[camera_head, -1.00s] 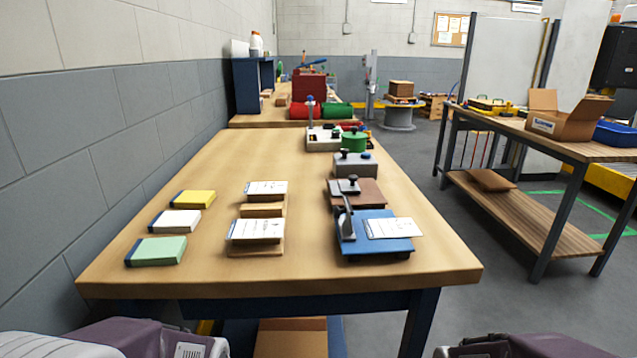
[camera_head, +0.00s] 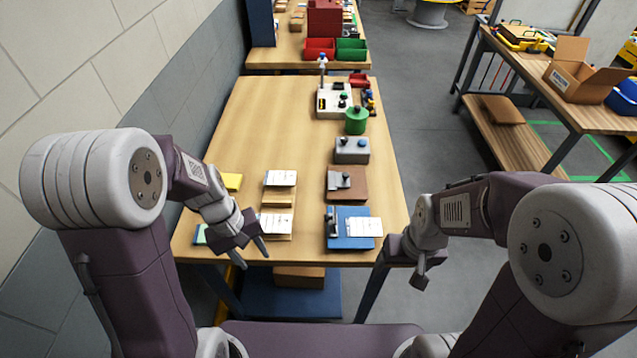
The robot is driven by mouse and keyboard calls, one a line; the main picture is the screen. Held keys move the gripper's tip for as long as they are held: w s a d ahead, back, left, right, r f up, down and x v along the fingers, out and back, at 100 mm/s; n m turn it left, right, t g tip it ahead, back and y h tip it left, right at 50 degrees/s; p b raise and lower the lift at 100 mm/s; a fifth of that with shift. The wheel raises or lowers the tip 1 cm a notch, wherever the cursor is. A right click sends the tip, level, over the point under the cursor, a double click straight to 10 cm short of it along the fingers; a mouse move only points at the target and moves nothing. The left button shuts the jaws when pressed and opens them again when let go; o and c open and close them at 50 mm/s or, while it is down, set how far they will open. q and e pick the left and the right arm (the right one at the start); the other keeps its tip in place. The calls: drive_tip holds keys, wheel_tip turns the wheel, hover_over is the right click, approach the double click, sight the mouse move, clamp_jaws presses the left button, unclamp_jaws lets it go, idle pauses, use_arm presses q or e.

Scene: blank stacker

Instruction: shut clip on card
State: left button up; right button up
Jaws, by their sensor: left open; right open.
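A blue clip base (camera_head: 350,242) lies near the front right of the wooden table. Its dark clip lever (camera_head: 332,222) is at the left side, and it looks raised in the earlier picture. A white printed card (camera_head: 364,227) lies flat on the base, right of the lever. Whether the clip touches the card is too small to tell. My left gripper (camera_head: 252,256) is open and empty at the table's front edge, left of the blue base. My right gripper (camera_head: 404,270) is open and empty, in front and to the right of the base.
A brown base with a grey clip (camera_head: 348,191) sits behind the blue one. Cards on wooden blocks (camera_head: 277,223) stand to its left, with a yellow pad (camera_head: 232,182) beyond. A grey box (camera_head: 352,157) and green canister (camera_head: 356,121) stand further back. The table's back left is clear.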

use_arm(q)
drive_tip(key=w+d+n+h, duration=0.2)
drive_tip(key=w+n+h, duration=0.1)
drive_tip(key=w+n, duration=0.1)
drive_tip(key=w+d+r+n+h, duration=0.1)
drive_tip(key=w+d+n+h, duration=0.1)
drive_tip(key=w+n+h, duration=0.2)
drive_tip(key=w+d+r+n+h, duration=0.1)
drive_tip(key=w+d+n+h, duration=0.2)
drive_tip(key=w+n+h, duration=0.1)
drive_tip(key=shift+w+n+t, duration=0.4)
drive_tip(key=p+x, duration=0.2)
drive_tip(key=x, duration=0.7)
drive_tip(key=shift+s+d+r, duration=0.1)
drive_tip(key=shift+d, duration=0.15)
use_arm(e)
wheel_tip(320, 180, up, 5)
drive_tip(key=shift+w, duration=0.1)
use_arm(q)
clamp_jaws()
